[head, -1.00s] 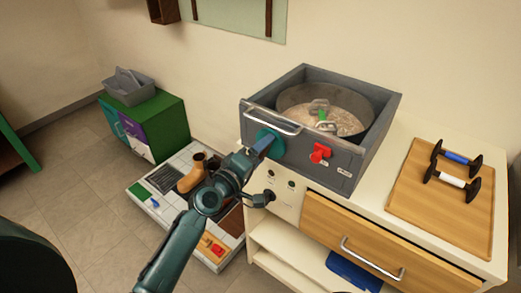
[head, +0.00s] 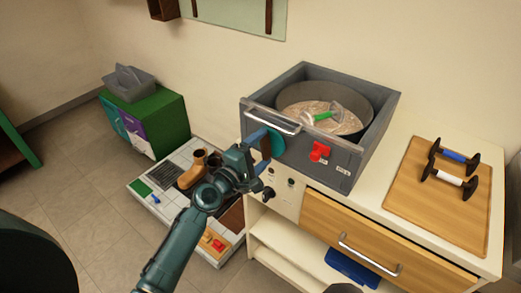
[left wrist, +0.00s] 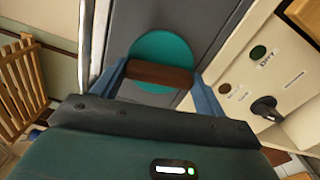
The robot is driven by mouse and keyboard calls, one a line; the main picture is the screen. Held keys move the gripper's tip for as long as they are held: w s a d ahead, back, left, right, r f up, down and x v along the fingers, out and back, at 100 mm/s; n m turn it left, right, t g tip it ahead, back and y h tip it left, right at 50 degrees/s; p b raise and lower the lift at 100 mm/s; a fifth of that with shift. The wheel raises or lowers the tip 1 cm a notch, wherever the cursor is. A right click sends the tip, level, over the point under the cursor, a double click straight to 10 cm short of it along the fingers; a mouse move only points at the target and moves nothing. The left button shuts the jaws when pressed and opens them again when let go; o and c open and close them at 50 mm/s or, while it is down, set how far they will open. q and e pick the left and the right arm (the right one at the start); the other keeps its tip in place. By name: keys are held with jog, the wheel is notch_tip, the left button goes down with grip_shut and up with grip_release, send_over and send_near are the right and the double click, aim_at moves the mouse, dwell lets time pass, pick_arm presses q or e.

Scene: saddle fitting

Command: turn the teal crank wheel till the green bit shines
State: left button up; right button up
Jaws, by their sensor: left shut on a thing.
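The teal crank wheel (head: 277,143) is on the front of a grey box with a round drum (head: 355,99). It also shows in the left wrist view (left wrist: 160,45), with a brown handle (left wrist: 158,73) across it. My left gripper (head: 260,140) is shut on this handle, its blue fingers at either end of it in the left wrist view. A dark green round lamp (left wrist: 258,52) on the cream panel looks unlit. Inside the drum lies a clear piece with a green part (head: 323,116). My right gripper is not in view.
A red knob (head: 320,151) sits right of the wheel, below a metal bar handle (head: 273,121). A black knob (left wrist: 266,106) sticks out of the panel. A wooden board (head: 440,200) with two dumbbell-like handles lies at right. A tiled mat (head: 165,205) with boots is on the floor.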

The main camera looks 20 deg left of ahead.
pick_arm(q)
jog(key=o, duration=1)
jog(key=shift+b+v, duration=1.2)
jog(key=shift+v, duration=5.45)
